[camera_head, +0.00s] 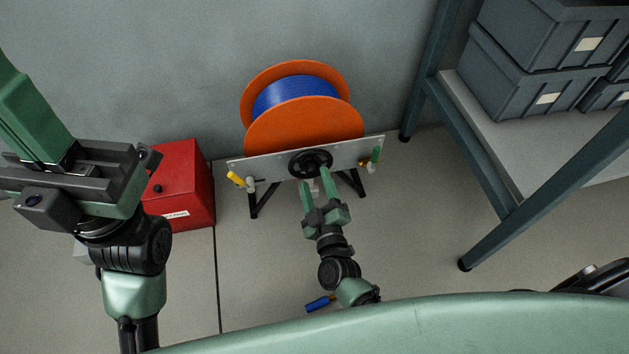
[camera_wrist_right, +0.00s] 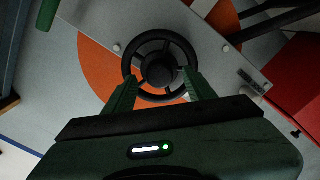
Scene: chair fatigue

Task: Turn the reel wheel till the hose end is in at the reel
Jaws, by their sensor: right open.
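The hose reel (camera_head: 305,125) has orange flanges with blue hose (camera_head: 295,92) wound between them. Its black spoked wheel (camera_head: 311,163) sits on the front of a grey plate and fills the middle of the right wrist view (camera_wrist_right: 160,70). My right gripper (camera_head: 315,180) is open at the wheel's near side. In the wrist view its fingers (camera_wrist_right: 160,88) stand apart on both sides of the lower rim; contact is unclear. A blue piece (camera_head: 320,303), perhaps the hose end, lies on the floor beside my right arm. My left gripper (camera_head: 32,115) is raised at the left, partly cut off.
A yellow-handled valve (camera_head: 237,179) and a green-handled one (camera_head: 376,155) flank the wheel on the plate. A red box (camera_head: 183,185) stands left of the reel. A shelf frame (camera_head: 475,170) with grey crates (camera_head: 535,75) stands right. Floor between reel and shelf is clear.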

